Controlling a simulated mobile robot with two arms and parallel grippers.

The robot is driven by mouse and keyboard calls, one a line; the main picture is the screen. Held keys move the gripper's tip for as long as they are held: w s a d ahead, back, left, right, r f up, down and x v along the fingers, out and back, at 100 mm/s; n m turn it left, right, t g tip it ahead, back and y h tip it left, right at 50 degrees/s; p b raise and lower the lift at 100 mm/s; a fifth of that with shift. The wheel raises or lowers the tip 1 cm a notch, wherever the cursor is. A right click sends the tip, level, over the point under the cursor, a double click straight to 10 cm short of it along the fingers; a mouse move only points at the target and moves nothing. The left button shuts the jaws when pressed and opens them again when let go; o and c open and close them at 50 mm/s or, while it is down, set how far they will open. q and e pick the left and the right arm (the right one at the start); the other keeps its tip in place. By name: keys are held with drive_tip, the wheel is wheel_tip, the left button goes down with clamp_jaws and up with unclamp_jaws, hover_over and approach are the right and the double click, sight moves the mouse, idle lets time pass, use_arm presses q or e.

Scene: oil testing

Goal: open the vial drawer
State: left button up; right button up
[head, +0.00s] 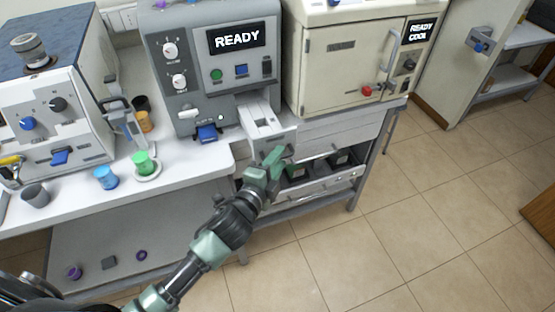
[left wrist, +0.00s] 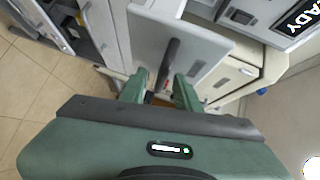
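The vial drawer (head: 256,112) is a pale tray that juts out of the lower front of the grey machine, with small openings in its top. Its pale front panel (left wrist: 150,40) carries a dark bar handle (left wrist: 172,62) in the left wrist view. My left gripper (head: 274,160) is right in front of that panel. In the left wrist view its green fingers (left wrist: 160,90) stand apart, with the bar's lower end between or just beyond them. I cannot tell whether they touch it. The gripper hides the handle in the head view. My right gripper is not in view.
The grey machine (head: 215,60) shows READY, and a beige oven (head: 345,65) stands to its right. An open lower drawer (head: 322,181) with dark holders lies right of my gripper. Green (head: 142,162) and blue (head: 105,178) cups stand on the left bench. The floor in front is clear.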

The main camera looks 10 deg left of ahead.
use_arm(q)
drive_tip(key=b+v, duration=0.1)
drive_tip(key=v, duration=0.6)
drive_tip(key=shift+s+b, duration=0.35)
drive_tip(key=shift+b, duration=0.05)
